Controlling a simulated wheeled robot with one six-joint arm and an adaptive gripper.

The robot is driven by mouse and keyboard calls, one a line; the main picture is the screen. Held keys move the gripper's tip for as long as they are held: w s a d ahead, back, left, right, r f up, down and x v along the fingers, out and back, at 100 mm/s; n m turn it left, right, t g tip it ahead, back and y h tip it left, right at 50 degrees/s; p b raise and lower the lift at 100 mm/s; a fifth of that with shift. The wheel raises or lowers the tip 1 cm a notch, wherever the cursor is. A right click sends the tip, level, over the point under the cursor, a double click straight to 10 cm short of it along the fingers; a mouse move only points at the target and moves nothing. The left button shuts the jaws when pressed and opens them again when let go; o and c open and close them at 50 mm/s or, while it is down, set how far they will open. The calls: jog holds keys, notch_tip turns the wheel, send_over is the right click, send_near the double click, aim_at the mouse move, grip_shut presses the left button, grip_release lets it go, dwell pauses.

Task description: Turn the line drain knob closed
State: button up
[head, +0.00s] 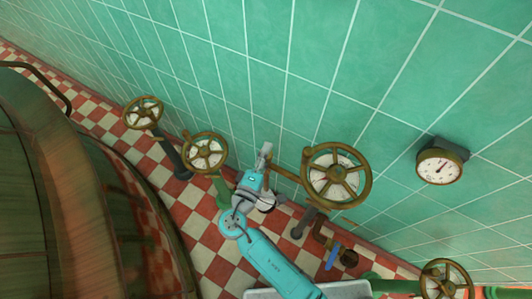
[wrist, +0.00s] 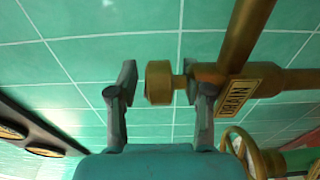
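In the wrist view a round brass knob (wrist: 159,82) sits on a short stem from a brass pipe (wrist: 243,40). A plate reading "DRAIN" (wrist: 238,97) is on the pipe beside it. My gripper (wrist: 164,84) is open, its dark fingers spread to the left and right of the knob. A narrow gap shows between the left finger and the knob; the right finger overlaps the stem, and I cannot tell if it touches. In the head view my gripper (head: 265,154) is near the tiled wall, left of a large handwheel; the knob is not clear there.
The large brass handwheel (head: 336,175) is right of my gripper. Two smaller handwheels (head: 143,113) (head: 205,152) stand to the left, another (head: 446,280) at lower right. A gauge (head: 439,166) hangs on the wall. A copper kettle (head: 75,210) fills the left. Checkered floor lies between.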

grip_shut()
jog(key=shift+m+g+h, duration=0.6)
jog(key=shift+m+h, duration=0.2)
jog(key=shift+h, duration=0.3)
jog(key=shift+o, duration=0.3)
grip_release()
jog(key=v, duration=1.2)
